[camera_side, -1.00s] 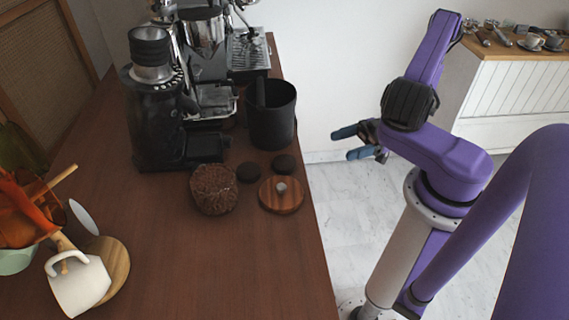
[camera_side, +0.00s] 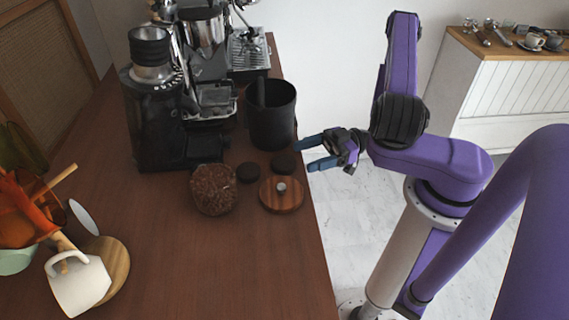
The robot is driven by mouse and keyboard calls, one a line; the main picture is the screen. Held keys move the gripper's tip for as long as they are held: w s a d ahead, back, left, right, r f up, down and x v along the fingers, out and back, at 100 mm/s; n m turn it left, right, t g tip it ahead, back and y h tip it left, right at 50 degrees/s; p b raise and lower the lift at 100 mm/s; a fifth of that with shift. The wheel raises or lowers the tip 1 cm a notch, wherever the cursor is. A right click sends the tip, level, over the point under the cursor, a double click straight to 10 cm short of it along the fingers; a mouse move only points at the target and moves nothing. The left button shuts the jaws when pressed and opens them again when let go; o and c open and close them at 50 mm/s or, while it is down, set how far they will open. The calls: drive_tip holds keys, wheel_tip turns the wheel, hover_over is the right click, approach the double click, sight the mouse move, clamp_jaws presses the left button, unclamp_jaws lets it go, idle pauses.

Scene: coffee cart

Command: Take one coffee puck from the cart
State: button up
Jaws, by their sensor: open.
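Two dark round coffee pucks lie on the brown cart top (camera_side: 190,270). One puck (camera_side: 248,172) is beside the jar of beans; the other puck (camera_side: 283,163) is to its right, nearer the cart's right edge. My gripper (camera_side: 302,155) is open, its blue fingers pointing left at the cart's right edge, close to the right puck. Nothing is between the fingers. I cannot tell its exact height above the cart top.
A black knock bin (camera_side: 271,118) stands just behind the pucks. A glass of coffee beans (camera_side: 213,190) and a round wooden lid with a knob (camera_side: 282,203) stand close in front. A black grinder (camera_side: 160,110) and espresso machine (camera_side: 205,35) are behind left. A white mug (camera_side: 80,288) is front left.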

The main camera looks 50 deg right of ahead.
sight(295, 159)
drive_tip(key=shift+x, duration=2.1)
drive_tip(key=c, duration=0.8)
drive_tip(key=shift+r, duration=0.1)
drive_tip(key=shift+r, duration=8.95)
